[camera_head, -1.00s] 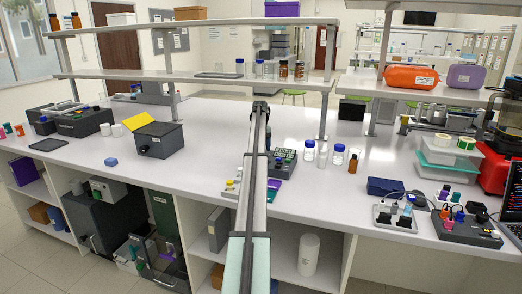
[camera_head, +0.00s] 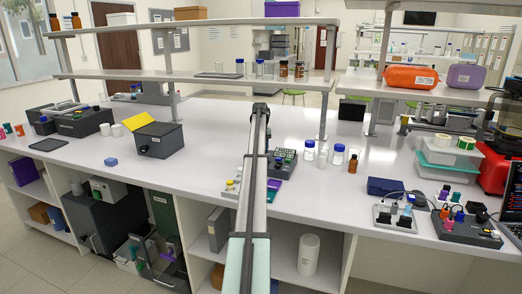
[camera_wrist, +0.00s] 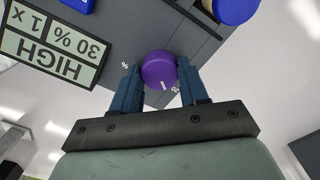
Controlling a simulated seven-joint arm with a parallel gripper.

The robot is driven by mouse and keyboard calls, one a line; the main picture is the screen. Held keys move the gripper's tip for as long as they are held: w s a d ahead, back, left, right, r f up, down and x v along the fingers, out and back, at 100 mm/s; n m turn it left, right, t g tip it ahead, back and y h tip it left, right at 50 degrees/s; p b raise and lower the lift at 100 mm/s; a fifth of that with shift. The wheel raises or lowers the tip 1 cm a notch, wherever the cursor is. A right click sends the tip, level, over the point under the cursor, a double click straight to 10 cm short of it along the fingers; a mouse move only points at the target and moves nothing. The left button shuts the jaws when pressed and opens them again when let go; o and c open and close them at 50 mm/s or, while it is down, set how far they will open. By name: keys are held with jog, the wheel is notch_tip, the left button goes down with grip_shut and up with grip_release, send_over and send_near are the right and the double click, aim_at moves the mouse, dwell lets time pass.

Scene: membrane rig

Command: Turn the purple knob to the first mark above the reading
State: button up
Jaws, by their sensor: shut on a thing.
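In the wrist view the purple knob (camera_wrist: 158,68) sits on a dark grey panel (camera_wrist: 115,50), with a white pointer line toward its lower right edge. My gripper (camera_wrist: 160,82) has its two blue fingers on either side of the knob, shut on it. A small "%" and a small number are printed beside the knob, near the fingers. A pale display (camera_wrist: 50,45) shows upside down and reads "HIGH", "30 %" and "1 x". In the head view my arm hides the knob and gripper; part of a grey device (camera_head: 285,160) shows beside it.
In the head view several bottles (camera_head: 330,155) stand right of the arm.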

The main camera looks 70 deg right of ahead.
jog(key=shift+m, duration=0.4)
jog(key=shift+c, duration=0.4)
jog(key=m, duration=0.8)
jog(key=shift+m, duration=0.4)
jog(key=o, duration=1.1)
jog(key=shift+c, duration=0.2)
notch_tip(320, 180, up, 14)
jog(key=shift+w, duration=0.2)
jog(key=shift+f, duration=0.1)
